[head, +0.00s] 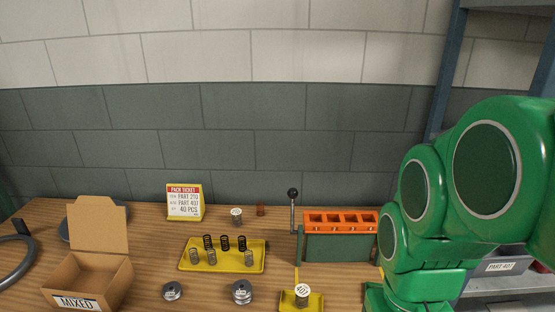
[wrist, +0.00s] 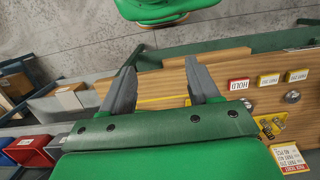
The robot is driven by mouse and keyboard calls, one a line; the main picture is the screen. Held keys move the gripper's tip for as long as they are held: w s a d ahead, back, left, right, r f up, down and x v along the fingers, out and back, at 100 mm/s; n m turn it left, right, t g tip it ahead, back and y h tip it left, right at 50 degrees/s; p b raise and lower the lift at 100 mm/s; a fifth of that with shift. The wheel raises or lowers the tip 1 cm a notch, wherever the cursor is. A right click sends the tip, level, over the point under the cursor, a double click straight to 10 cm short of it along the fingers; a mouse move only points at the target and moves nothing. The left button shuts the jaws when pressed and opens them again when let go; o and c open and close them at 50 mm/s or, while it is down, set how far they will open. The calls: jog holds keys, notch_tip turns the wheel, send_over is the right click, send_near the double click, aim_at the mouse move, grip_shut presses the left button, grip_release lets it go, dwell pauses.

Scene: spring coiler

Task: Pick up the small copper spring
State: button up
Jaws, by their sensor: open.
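A small copper-brown piece (head: 260,210), which looks like the copper spring, stands on the wooden bench behind the yellow tray. It is too small in the head view to make out its coils. I cannot make it out in the wrist view. My gripper (wrist: 159,66) is open, with nothing between its fingers. Its fingers show over the bench edge area in the wrist view, apart from the parts on the bench. In the head view my green arm stands at the right and my fingers cannot be seen.
A spring with a white top (head: 236,215) stands just left of the copper piece. A yellow tray (head: 186,262) holds several black and silver springs. An orange-topped green fixture (head: 340,246) with a lever (head: 293,210) stands right. A cardboard box (head: 118,283) and a ticket stand (head: 184,202) are left.

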jog(key=w+a+r+m+y, duration=0.25)
jog(key=w+a, duration=0.25)
jog(key=w, duration=0.6)
jog(key=w+a+r+m+y, duration=0.25)
jog(key=w+a, duration=0.25)
jog(key=w, duration=0.6)
jog(key=w+a+r+m+y, duration=0.15)
jog(key=w+a+m, duration=0.3)
jog(key=w, duration=0.65)
jog(key=w+a+f+m+t+y, duration=0.1)
jog(key=w+a+m+y, duration=0.1)
jog(key=w, duration=0.7)
jog(key=w+a+f+m+t+y, duration=0.1)
jog(key=w+a+m+y, duration=0.15)
jog(key=w, duration=0.55)
jog(key=w+d+f+m+t+y, duration=0.1)
jog(key=w+f+m, duration=0.2)
jog(key=w, duration=0.4)
jog(key=w+d+f+m+y, duration=0.1)
jog(key=w+f+m, duration=0.1)
jog(key=w, duration=0.5)
send_near(260, 203)
jog(key=shift+x, duration=1.25)
jog(key=shift+f+x, duration=0.15)
jog(key=shift+x, duration=1.5)
jog(key=shift+f+x, duration=0.15)
jog(key=shift+x, duration=1.55)
jog(key=shift+a+f, duration=0.2)
jog(key=shift+a, duration=0.2)
jog(key=c, duration=1)
